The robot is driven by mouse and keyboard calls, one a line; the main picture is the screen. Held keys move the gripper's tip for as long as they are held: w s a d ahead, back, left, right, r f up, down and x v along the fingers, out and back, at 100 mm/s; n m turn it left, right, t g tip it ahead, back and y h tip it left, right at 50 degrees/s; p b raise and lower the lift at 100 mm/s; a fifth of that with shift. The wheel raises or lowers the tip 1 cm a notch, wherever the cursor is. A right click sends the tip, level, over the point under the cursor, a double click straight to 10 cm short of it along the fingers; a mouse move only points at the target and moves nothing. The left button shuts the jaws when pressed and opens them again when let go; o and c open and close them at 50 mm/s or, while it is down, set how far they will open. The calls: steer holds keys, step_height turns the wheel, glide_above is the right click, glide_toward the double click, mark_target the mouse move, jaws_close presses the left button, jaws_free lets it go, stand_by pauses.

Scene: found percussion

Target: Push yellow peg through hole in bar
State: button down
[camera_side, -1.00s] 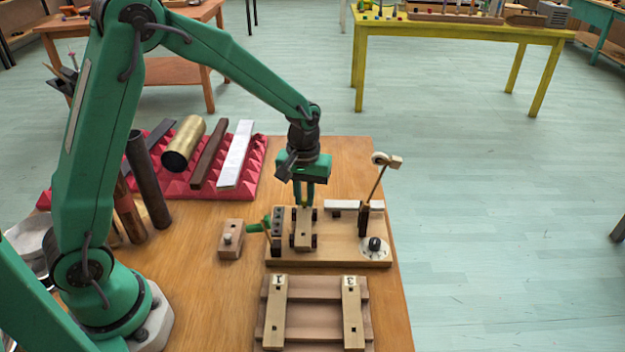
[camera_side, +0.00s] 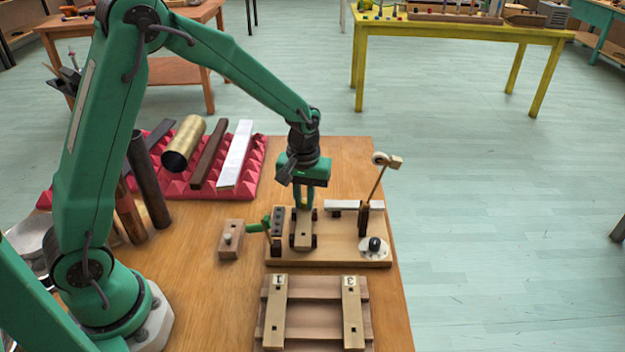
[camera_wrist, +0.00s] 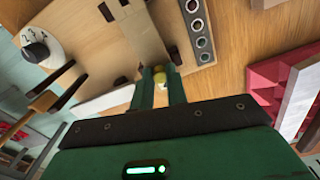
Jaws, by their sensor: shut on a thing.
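The wooden bar (camera_side: 303,233) lies on a wheeled or knobbed holder on the wooden base board; the wrist view shows its pale wood (camera_wrist: 143,35). My gripper (camera_side: 305,207) points down over the far end of the bar. In the wrist view, my gripper (camera_wrist: 160,80) has its two fingers close together on a small yellow piece, the yellow peg (camera_wrist: 159,77).
A post with a wooden stick (camera_side: 375,188) and a dark knob (camera_side: 375,244) stand right. A rack with bars 1 and 3 (camera_side: 352,310) lies in front.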

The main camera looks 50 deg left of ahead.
steer(key=c, duration=1.3)
jaws_free()
steer(key=shift+r, duration=0.1)
step_height(320, 180, up, 7)
steer(key=shift+f, duration=0.1)
steer(key=shift+r, duration=0.45)
steer(key=shift+r, duration=0.1)
